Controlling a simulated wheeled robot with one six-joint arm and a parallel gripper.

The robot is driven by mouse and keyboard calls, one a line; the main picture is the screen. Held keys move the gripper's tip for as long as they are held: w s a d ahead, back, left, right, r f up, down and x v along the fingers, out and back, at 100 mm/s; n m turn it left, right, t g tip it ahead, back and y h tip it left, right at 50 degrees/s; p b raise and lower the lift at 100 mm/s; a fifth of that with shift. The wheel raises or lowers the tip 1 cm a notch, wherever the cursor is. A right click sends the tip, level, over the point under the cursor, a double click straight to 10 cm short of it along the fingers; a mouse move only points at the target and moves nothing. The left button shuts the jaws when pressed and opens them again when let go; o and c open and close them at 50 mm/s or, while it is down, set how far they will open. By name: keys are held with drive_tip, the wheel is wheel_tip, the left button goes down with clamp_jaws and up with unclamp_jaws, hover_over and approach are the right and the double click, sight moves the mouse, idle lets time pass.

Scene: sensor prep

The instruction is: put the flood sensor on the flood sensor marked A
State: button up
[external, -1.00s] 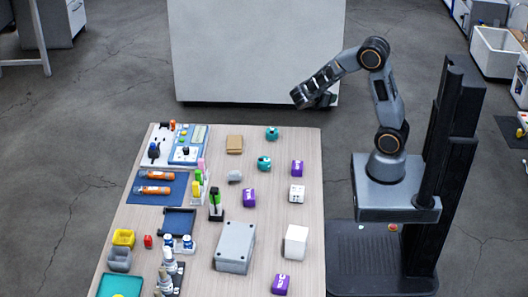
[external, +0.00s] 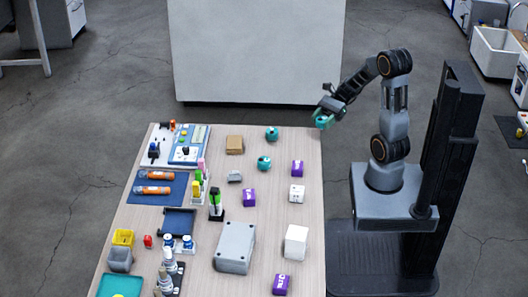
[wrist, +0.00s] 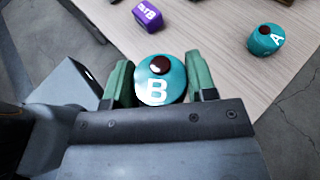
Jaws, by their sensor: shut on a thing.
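My gripper (external: 325,113) is shut on a teal flood sensor (wrist: 163,84) with a dark red button and a white letter B. In the external view the held sensor (external: 322,121) is in the air by the table's far right corner. A teal flood sensor marked A (wrist: 266,40) lies on the table, up and to the right of the gripper in the wrist view. It appears to be the teal one near the far edge (external: 272,133) in the external view. Another teal object (external: 264,163) sits a little nearer; its letter is unreadable there.
A purple block (wrist: 147,14) marked B lies at the upper left of the wrist view. Bare wood (external: 305,140) shows near the far right corner.

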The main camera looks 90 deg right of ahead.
drive_tip(key=w+r+m+t+h, duration=0.5)
drive_tip(key=w+r+m+h, duration=0.1)
drive_tip(key=r+m+h, duration=0.1)
drive_tip(key=m+p, duration=0.1)
drive_tip(key=p, duration=0.9)
hover_over(271, 130)
drive_tip(key=shift+h, duration=0.4)
drive_tip(key=f, duration=0.9)
drive_tip(key=shift+s, duration=0.35)
drive_tip(key=f, duration=0.2)
drive_tip(key=shift+w+f, duration=0.3)
drive_tip(key=shift+f, duration=0.55)
drive_tip(key=shift+f+b, duration=0.2)
drive_tip(key=shift+b, duration=0.15)
drive_tip(key=o, duration=0.9)
drive_tip(key=shift+r, duration=0.1)
drive_tip(key=shift+o, duration=0.2)
